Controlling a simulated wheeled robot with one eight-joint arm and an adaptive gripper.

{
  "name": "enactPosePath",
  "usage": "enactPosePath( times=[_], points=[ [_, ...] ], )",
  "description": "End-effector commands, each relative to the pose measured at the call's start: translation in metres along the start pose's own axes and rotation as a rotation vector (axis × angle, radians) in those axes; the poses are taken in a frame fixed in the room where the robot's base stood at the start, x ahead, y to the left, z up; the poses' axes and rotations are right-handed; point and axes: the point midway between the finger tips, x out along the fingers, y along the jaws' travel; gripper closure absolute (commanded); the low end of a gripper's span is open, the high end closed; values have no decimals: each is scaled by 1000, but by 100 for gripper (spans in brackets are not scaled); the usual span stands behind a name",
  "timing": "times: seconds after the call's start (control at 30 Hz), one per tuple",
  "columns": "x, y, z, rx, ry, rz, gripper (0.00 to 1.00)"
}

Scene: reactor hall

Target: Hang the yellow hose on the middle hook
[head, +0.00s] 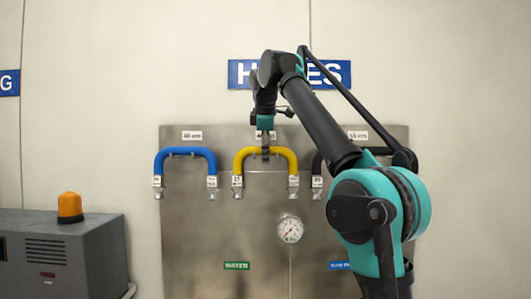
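The yellow hose (282,153) hangs as an arch at the middle place of a grey metal panel, between a blue hose and a black hose. Both of its tagged metal ends point down. My gripper (265,149) is directly at the top of the arch, pointing down, and its narrow dark fingers overlap the hose. I cannot tell whether they are closed on it or just in front of it. The middle hook is hidden behind the gripper and hose, so I cannot tell whether the hose rests on it.
The blue hose (186,151) hangs to the left. The black hose (317,167) on the right is partly covered by my arm. A pressure gauge (290,229) is below on the panel (200,240). A grey cabinet (62,255) with an orange beacon (70,207) stands at lower left.

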Motion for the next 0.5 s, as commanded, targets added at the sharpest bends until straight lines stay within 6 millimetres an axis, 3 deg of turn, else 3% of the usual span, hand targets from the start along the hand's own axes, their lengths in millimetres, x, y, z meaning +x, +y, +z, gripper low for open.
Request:
enactPosePath(
  times=[0.27,0.5],
  points=[
    [-4,0,0,0,0,-1,50],
    [-32,1,0,0,0,0,50]
  ],
)
